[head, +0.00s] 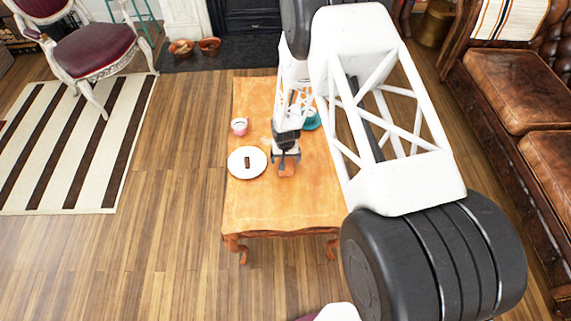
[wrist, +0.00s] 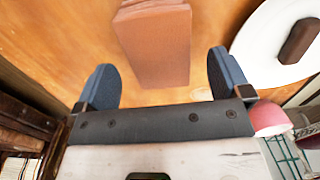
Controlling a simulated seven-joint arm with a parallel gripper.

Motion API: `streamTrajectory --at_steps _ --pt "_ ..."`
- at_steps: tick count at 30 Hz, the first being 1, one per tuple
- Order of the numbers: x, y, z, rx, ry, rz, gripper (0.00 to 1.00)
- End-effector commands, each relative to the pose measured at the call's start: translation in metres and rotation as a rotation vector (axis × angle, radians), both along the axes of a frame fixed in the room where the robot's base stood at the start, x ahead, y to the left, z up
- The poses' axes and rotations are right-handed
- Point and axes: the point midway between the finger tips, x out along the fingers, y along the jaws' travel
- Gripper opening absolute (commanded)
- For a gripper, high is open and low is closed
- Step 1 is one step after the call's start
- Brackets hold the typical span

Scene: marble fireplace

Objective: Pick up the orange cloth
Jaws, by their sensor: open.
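The orange cloth (head: 287,171) lies on the wooden table (head: 280,208), right of the white plate.
The white plate (head: 235,164) holds a small dark brown bar (head: 247,161), close left of my gripper. A pink cup (head: 239,126) and a teal dish (head: 312,120) stand farther back. The table's front part is clear. A brown leather sofa (head: 515,85) stands at the right.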

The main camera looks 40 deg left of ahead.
Motion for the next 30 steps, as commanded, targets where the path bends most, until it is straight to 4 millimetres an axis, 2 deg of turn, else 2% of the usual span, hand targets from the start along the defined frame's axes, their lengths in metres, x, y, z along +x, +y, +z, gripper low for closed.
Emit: streamTrajectory --at_steps 3,9,27,30 --pt "0.0 0.0 -0.012 -0.001 0.001 0.0 0.96" --pt "0.0 0.0 -0.024 0.0 0.0 0.0 0.96" --pt "0.0 0.0 -0.025 0.0 0.0 0.0 0.96" --pt "0.0 0.0 -0.025 0.0 0.0 0.0 0.82"
